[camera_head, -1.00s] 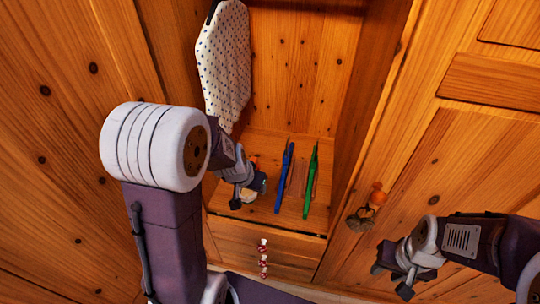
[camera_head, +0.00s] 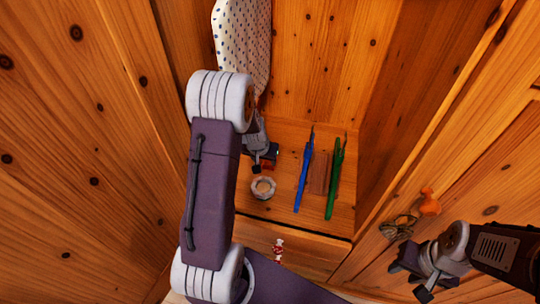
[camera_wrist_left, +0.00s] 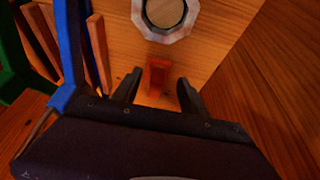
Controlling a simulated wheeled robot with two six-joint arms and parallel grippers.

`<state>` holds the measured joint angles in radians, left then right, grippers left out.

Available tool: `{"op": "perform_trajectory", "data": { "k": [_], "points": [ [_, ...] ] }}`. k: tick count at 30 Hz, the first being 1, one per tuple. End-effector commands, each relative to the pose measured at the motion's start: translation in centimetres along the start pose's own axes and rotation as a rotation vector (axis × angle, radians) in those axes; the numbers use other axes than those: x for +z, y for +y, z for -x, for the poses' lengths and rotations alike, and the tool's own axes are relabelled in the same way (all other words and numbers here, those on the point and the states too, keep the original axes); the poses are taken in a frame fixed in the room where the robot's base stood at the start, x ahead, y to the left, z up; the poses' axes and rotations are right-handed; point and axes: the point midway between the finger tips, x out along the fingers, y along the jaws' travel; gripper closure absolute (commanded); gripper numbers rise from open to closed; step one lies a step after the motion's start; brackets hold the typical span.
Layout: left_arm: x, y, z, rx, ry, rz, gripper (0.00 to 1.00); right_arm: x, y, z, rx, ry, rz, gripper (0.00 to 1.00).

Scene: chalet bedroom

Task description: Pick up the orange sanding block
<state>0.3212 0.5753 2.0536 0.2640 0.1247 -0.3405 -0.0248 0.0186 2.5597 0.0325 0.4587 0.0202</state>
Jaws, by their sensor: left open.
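The orange sanding block (camera_wrist_left: 158,76) lies on the wooden shelf in the left wrist view, between and just beyond the two fingers of my open left gripper (camera_wrist_left: 155,92). The gripper looks empty, and I see no finger closed on the block. In the head view my left gripper (camera_head: 268,158) reaches down into the cupboard, and a small orange-red part of the block (camera_head: 266,167) shows beside it; the rest is hidden. My right gripper (camera_head: 409,280) is at the lower right, outside the cupboard, with its fingers apart and nothing between them.
A round white-rimmed container (camera_head: 263,188) stands close to the block. To the right lie a blue tool (camera_head: 303,180), a wooden piece (camera_head: 319,173) and a green tool (camera_head: 335,180). A spotted board (camera_head: 240,45) stands behind. Cupboard walls enclose the shelf.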

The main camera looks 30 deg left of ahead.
Motion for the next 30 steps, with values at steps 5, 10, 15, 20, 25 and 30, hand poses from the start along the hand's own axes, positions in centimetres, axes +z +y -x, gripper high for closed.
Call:
{"op": "perform_trajectory", "data": {
  "k": [5,10,15,20,25,30],
  "points": [
    [-3.7,0.1,-1.6,0.001,0.0,-0.002,0.49,-0.1,0.0,1.2,0.0,-0.001,0.0,0.64],
    [-5.0,0.1,-2.2,0.0,-0.002,0.0,0.49,-0.1,0.0,1.2,0.0,-0.001,0.0,0.64],
    [-4.9,0.1,-3.3,0.0,-0.003,0.0,0.49,-0.1,0.0,0.8,0.0,-0.001,0.0,0.64],
    [-4.9,0.1,-6.2,0.0,-0.002,-0.001,0.49,0.0,0.0,0.3,0.0,-0.001,0.0,0.64],
    [-5.0,0.1,-7.2,0.0,-0.001,-0.001,0.49,0.0,0.0,0.3,0.0,-0.001,0.0,0.64],
    [-5.0,0.0,-7.2,0.0,-0.001,-0.001,0.55,0.0,0.0,0.3,0.0,-0.001,0.0,0.64]
  ]
}}
